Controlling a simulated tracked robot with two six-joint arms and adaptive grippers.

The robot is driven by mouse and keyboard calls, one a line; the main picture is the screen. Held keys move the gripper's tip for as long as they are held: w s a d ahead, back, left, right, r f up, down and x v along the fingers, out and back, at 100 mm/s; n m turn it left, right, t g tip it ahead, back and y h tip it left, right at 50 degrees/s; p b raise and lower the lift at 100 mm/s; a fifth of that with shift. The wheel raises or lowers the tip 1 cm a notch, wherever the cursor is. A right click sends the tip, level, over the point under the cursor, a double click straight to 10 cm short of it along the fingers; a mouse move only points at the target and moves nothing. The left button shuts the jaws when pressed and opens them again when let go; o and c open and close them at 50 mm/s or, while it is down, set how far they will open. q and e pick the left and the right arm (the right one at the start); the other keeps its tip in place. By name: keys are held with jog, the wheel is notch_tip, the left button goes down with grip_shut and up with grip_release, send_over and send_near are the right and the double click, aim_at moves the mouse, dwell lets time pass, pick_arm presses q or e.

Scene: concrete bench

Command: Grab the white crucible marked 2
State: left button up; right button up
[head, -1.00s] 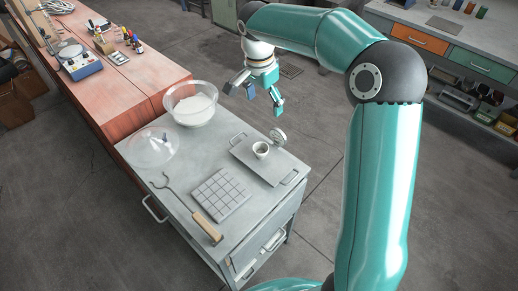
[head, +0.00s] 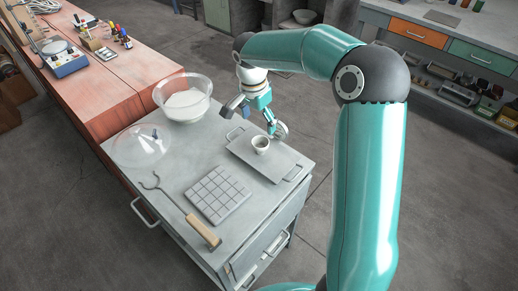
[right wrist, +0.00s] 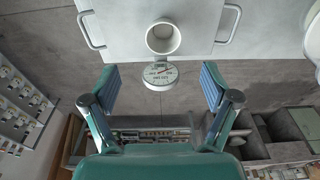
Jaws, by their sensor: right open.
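A small white crucible (head: 260,144) stands upright on a grey metal tray (head: 285,167) on the bench. In the right wrist view the crucible (right wrist: 163,38) is at top centre, its open mouth facing the camera. No number 2 is readable on it. A round pale disc with a dial-like face (right wrist: 160,73) stands beside it; its lettering is too small to read. My right gripper (head: 250,116) is open and empty, behind the tray near the disc. In the right wrist view its fingers (right wrist: 160,88) are spread, with the crucible beyond them. My left gripper is not in view.
A glass bowl of white powder (head: 184,103), a clear glass dome (head: 142,146), a gridded grey block (head: 217,195) and wooden-handled tongs (head: 201,230) are on the grey bench. A reddish bench (head: 100,88) adjoins at left.

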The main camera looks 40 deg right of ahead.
send_over(260, 144)
jog(key=f, duration=0.6)
jog(key=shift+s+a+f, duration=0.35)
jog(key=f, duration=0.1)
jog(key=f+p, duration=0.1)
jog(key=f, duration=0.1)
jog(key=f+p, duration=0.1)
jog(key=shift+w+d+f, duration=0.2)
jog(key=shift+w+d, duration=0.05)
jog(key=shift+d, duration=0.05)
jog(key=shift+f, duration=0.45)
jog(key=c, duration=1.3)
jog(key=shift+r, duration=0.15)
